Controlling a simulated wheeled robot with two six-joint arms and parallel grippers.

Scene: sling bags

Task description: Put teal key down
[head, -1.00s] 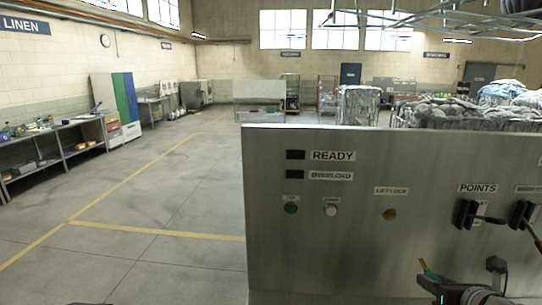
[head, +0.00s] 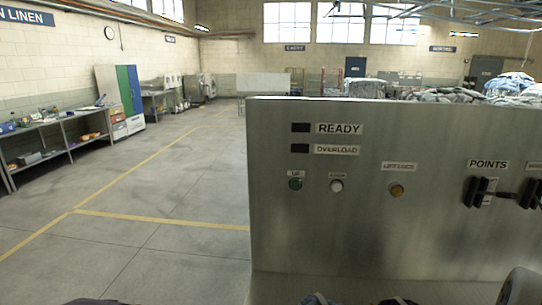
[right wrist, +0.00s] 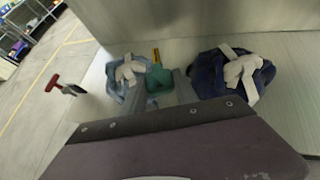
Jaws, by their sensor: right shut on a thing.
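The teal key (right wrist: 159,79), with a yellow end (right wrist: 156,56), is held in my right gripper (right wrist: 172,92) in the right wrist view. The gripper is shut on it, above a pale metal ledge (right wrist: 110,58). In the head view only a small tip of the key (head: 320,298) shows at the bottom edge. Whether the key touches the ledge, I cannot tell. My left gripper is not seen; only a dark shape shows at the bottom left of the head view.
A light blue bag (right wrist: 118,82) and a dark blue bag (right wrist: 212,77), both with pale straps, lie either side of the key. A red-handled item (right wrist: 57,82) is at the left. The upright metal panel (head: 400,235) carries labels, buttons and dark switches. Open floor lies left.

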